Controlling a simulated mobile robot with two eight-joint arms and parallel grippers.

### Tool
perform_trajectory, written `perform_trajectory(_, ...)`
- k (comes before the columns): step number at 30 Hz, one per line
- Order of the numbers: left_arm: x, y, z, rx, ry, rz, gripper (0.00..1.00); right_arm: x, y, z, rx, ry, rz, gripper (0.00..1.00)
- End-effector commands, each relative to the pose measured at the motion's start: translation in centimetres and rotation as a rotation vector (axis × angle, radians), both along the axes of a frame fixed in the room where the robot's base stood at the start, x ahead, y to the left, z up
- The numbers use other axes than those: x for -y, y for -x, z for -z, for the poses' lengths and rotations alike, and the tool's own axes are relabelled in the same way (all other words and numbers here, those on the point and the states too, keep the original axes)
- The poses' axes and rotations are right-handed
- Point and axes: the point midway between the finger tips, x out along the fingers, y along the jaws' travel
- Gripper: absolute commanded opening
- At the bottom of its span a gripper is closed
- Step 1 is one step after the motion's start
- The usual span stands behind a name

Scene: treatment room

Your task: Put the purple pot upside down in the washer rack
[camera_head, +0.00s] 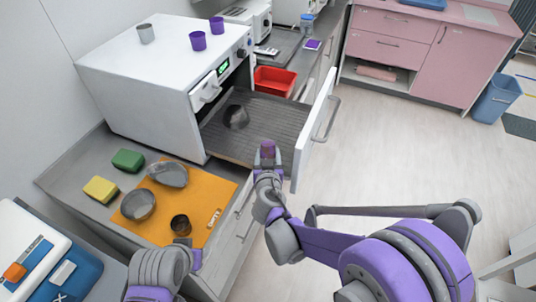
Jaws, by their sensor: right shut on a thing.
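The washer (150,75) is a white box on the counter with its door (316,125) open. Its dark ribbed rack (265,112) is pulled out, with a grey metal bowl (236,117) on it. My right gripper (267,158) is at the rack's front edge, shut on a small purple thing (268,146) that looks like the purple pot. The gripper partly hides it, so I cannot tell which way up it is. Two other purple pots (198,41) (217,25) stand on the washer. My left gripper (182,244) is low, near a dark cup; its jaws are unclear.
A grey pot (146,34) stands on the washer. An orange mat (155,229) holds metal bowls (138,205) and the dark cup (181,225). Green (128,160) and yellow (101,189) sponges lie beside it. A red bin (275,81) is behind the rack.

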Motion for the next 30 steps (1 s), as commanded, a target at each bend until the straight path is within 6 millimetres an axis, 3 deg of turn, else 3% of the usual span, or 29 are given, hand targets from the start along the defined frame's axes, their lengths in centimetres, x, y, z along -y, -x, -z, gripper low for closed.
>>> perform_trajectory(22, 0.0, 0.3, 0.8, -0.005, 0.0, 0.0, 0.5, -0.1, 0.3, 1.5, -0.008, 0.002, 0.002, 0.08)
perform_trajectory(23, 0.0, 0.3, 0.8, -0.005, 0.0, 0.0, 0.5, -0.1, 0.3, 1.5, -0.008, 0.002, 0.002, 0.61)
perform_trajectory(28, 0.0, 0.3, 0.9, -0.005, 0.0, 0.0, 0.5, -0.2, 0.3, 1.5, -0.009, 0.001, 0.001, 0.92)
perform_trajectory(30, 0.0, 0.3, 0.9, -0.005, 0.0, 0.0, 0.5, -0.2, 0.4, 1.5, -0.009, 0.001, 0.001, 0.94)
